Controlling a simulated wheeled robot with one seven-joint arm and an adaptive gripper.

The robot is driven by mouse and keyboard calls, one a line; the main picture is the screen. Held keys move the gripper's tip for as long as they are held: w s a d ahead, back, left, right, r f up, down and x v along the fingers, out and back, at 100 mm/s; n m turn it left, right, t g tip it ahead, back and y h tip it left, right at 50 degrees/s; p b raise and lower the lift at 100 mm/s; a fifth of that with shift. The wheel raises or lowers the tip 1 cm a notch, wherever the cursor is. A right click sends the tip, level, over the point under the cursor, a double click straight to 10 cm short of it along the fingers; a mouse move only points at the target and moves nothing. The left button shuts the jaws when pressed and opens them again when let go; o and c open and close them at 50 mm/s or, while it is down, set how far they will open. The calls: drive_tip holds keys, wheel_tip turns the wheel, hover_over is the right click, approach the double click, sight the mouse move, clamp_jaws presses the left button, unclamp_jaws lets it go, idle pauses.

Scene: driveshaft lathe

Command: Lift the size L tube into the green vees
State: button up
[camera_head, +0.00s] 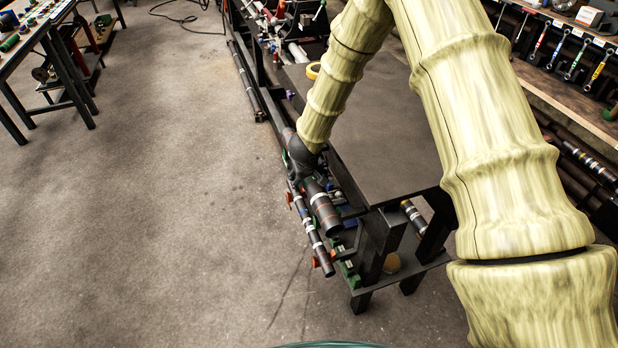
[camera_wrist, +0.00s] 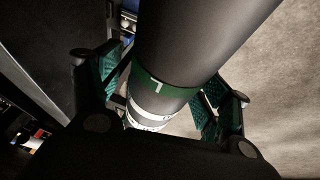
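The size L tube (camera_head: 325,208) is a thick dark tube with brownish bands in the head view, lying lengthwise beside the bench's left edge. In the wrist view a dark tube (camera_wrist: 195,40) with a green band, an L-like mark and white rings runs between my fingers. My gripper (camera_head: 303,160) is at the tube's upper part. The wrist view shows its green pads on both sides of the tube (camera_wrist: 160,88); whether they press on it is unclear. Green vees (camera_head: 347,268) show low at the rack's near end, partly hidden. Whether the tube rests on anything is hidden.
A thinner dark tube (camera_head: 308,228) with white bands lies left of the thick tube, near orange supports (camera_head: 316,262). The dark bench top (camera_head: 385,150) is right of it. Open concrete floor (camera_head: 170,200) spreads left. A tool shelf (camera_head: 575,120) is at right.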

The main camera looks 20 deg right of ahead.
drive_tip(key=shift+s+f, duration=0.1)
drive_tip(key=shift+f, duration=0.05)
drive_tip(key=v, duration=1.2)
idle(0.6)
